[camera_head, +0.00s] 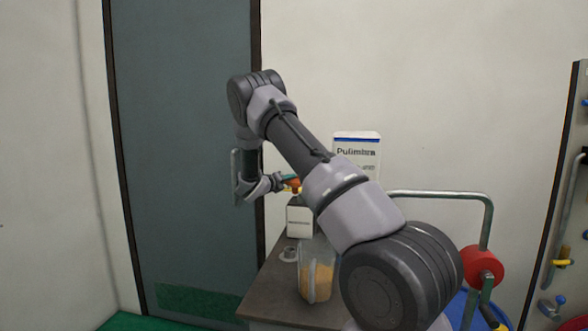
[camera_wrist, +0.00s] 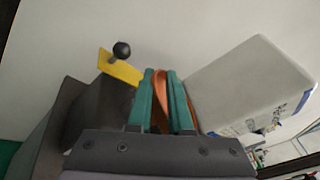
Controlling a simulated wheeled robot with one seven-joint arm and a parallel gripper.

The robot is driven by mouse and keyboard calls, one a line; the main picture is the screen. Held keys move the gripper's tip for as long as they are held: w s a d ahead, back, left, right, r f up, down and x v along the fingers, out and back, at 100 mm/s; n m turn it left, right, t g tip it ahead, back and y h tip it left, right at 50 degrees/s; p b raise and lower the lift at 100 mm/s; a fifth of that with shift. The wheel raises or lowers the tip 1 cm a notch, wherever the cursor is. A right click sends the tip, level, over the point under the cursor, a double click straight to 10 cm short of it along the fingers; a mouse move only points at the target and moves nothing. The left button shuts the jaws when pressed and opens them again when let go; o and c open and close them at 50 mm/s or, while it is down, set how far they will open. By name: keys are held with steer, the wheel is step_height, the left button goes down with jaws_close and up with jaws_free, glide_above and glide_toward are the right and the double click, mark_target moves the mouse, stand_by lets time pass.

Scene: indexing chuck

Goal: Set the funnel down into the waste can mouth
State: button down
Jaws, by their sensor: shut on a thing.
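My gripper (camera_head: 284,179), with teal fingers, is shut on an orange piece, seemingly the funnel (camera_head: 294,184). In the wrist view the orange funnel (camera_wrist: 160,88) shows as a thin curved strip between the two fingers (camera_wrist: 163,98); most of its shape is hidden. It is held above a white labelled container (camera_head: 300,221) on the table; contact cannot be told. I cannot surely pick out the waste can. A blue rounded thing (camera_head: 462,311) at the lower right, mostly hidden by my arm, may be it.
The dark table (camera_head: 262,297) bears a clear jar (camera_head: 317,280) with tan contents, a small grey ring (camera_head: 289,254) and a white-and-blue box (camera_head: 357,150). A yellow plate with a black knob (camera_wrist: 121,50) is near my fingers. A bent pipe with a red disc (camera_head: 481,265) stands right.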

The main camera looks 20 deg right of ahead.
steer(key=w+d+r, duration=0.2)
steer(key=d+r, duration=0.2)
steer(key=shift+w+a+f, duration=0.1)
steer(key=shift+f, duration=1.2)
steer(key=shift+w+f, duration=0.1)
steer(key=shift+f, duration=1.15)
steer(key=shift+s+f, duration=0.1)
steer(key=shift+f, duration=1.5)
steer(key=c, duration=0.8)
jaws_free()
steer(key=shift+f, duration=0.1)
steer(key=shift+o, duration=0.2)
steer(key=shift+s+a, duration=0.1)
